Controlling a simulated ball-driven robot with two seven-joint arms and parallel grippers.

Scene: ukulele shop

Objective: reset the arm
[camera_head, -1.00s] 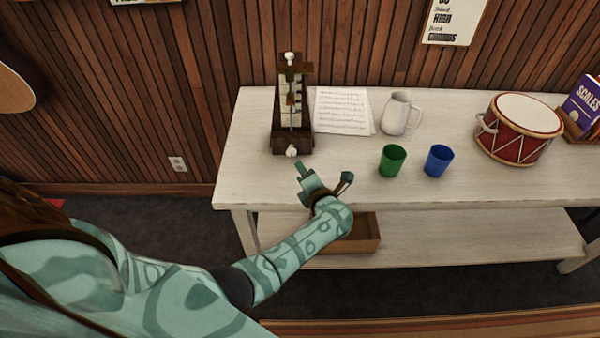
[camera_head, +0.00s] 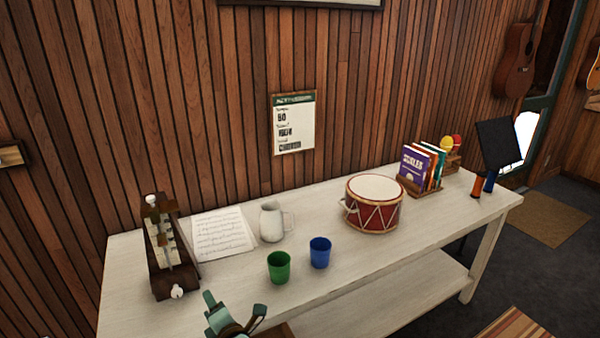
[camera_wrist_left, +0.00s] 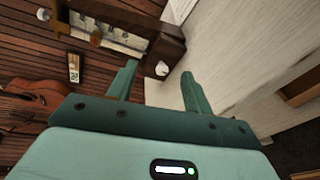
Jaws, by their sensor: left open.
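My left gripper (camera_head: 236,311) is at the bottom of the head view, by the front edge of the white table (camera_head: 352,270). Its two teal fingers are spread apart with nothing between them. It also shows open and empty in the left wrist view (camera_wrist_left: 158,84). In the left wrist view, the metronome (camera_wrist_left: 125,35) lies beyond the fingertips. Most of my left arm is out of the head view. My right gripper is not in view.
A green cup (camera_head: 279,267) and a blue cup (camera_head: 320,253) stand right of the gripper. Sheet music (camera_head: 222,234), a white pitcher (camera_head: 271,222), a red drum (camera_head: 372,204) and books (camera_head: 421,167) are further back. The front right of the tabletop is clear.

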